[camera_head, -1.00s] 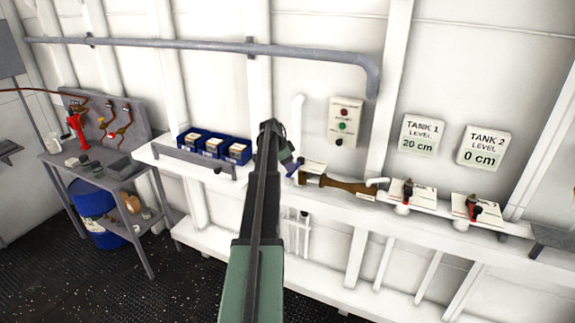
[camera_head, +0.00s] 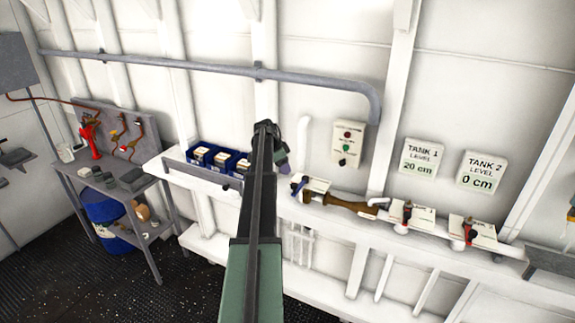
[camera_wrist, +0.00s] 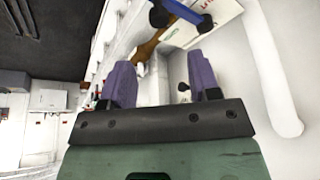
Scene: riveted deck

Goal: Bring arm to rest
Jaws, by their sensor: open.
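My arm reaches up and away through the middle of the head view, in front of the shelf along the white wall. My gripper shows in the wrist view (camera_wrist: 163,88), with two purple fingers apart and nothing between them. In the head view its end (camera_head: 280,155) is mostly hidden behind my arm, close to the blue bins. A blue valve handle (camera_wrist: 185,12) lies beyond the fingers in the wrist view, apart from them. The same blue handle (camera_head: 298,188) is on the shelf just right of my arm in the head view.
Blue bins (camera_head: 222,162) with boxes stand left of my arm. A brown pipe piece (camera_head: 350,204) and two red-handled valves (camera_head: 407,212) are to the right. A control box (camera_head: 347,143) and tank level signs (camera_head: 422,156) hang above. A workbench (camera_head: 130,185) stands at left.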

